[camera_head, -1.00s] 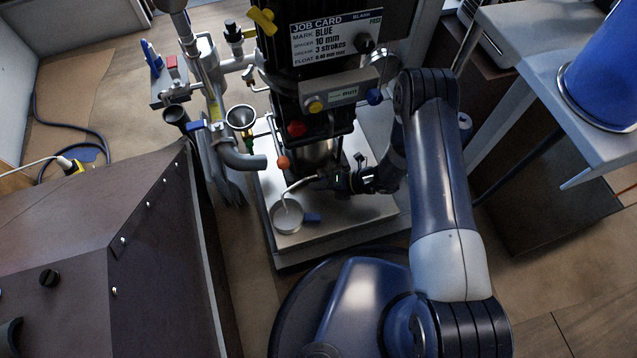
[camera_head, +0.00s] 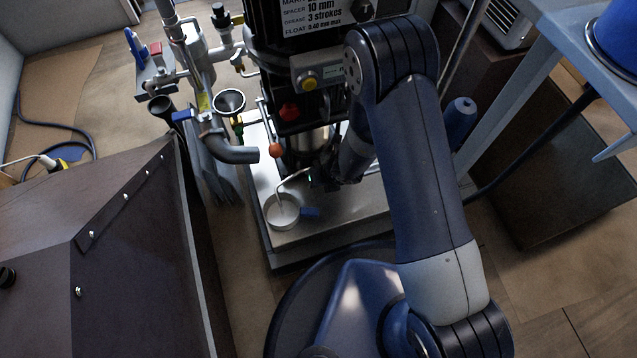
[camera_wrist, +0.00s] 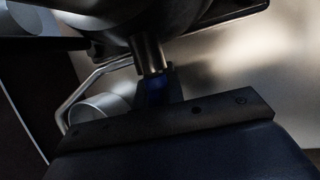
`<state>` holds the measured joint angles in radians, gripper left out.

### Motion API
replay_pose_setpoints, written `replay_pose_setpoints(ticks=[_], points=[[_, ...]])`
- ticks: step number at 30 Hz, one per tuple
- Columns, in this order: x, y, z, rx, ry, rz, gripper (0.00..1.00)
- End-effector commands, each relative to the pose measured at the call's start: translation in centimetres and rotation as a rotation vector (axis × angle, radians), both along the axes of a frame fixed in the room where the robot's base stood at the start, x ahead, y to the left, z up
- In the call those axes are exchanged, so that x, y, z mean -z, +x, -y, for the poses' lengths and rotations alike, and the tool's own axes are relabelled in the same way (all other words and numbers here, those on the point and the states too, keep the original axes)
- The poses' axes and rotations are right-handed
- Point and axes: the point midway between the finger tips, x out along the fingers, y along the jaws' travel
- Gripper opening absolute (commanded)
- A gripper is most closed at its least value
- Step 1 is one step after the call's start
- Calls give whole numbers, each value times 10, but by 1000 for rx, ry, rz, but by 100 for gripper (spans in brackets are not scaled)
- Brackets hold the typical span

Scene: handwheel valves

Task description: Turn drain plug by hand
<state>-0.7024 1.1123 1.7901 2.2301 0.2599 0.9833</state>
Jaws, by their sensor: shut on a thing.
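My gripper (camera_head: 318,182) is low at the front of the machine, beside the bent drain pipe (camera_head: 291,180). It is partly hidden by my arm. In the wrist view, my gripper (camera_wrist: 160,88) is shut on a small dark blue part, which looks like the drain plug (camera_wrist: 154,88). That part sits below a metal stem (camera_wrist: 150,55) under the rounded dark housing. The jaws hide most of the plug. The drain pipe leads down into a round metal cup (camera_head: 283,212) with a blue handle, also visible in the wrist view (camera_wrist: 98,107).
The machine stands on a grey base plate (camera_head: 345,215). A job card (camera_head: 312,15), yellow button (camera_head: 309,84), red knob (camera_head: 289,112) and orange knob (camera_head: 275,150) are above. A hooked grey pipe (camera_head: 235,153) and brown cabinet (camera_head: 140,260) are left; a light table (camera_head: 520,80) is right.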

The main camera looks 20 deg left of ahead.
Motion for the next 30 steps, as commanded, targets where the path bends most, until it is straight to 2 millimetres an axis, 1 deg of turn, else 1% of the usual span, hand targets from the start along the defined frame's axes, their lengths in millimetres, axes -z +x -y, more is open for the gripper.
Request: replay_pose_setpoints(ticks=[1,10,27,28,30], points=[[4,1,-1,1,-11,14,0],[2,2,0,0,-65,59,0],[0,3,0,2,-75,69,0],[0,3,0,2,-75,69,12],[0,3,0,2,-76,69,17]])
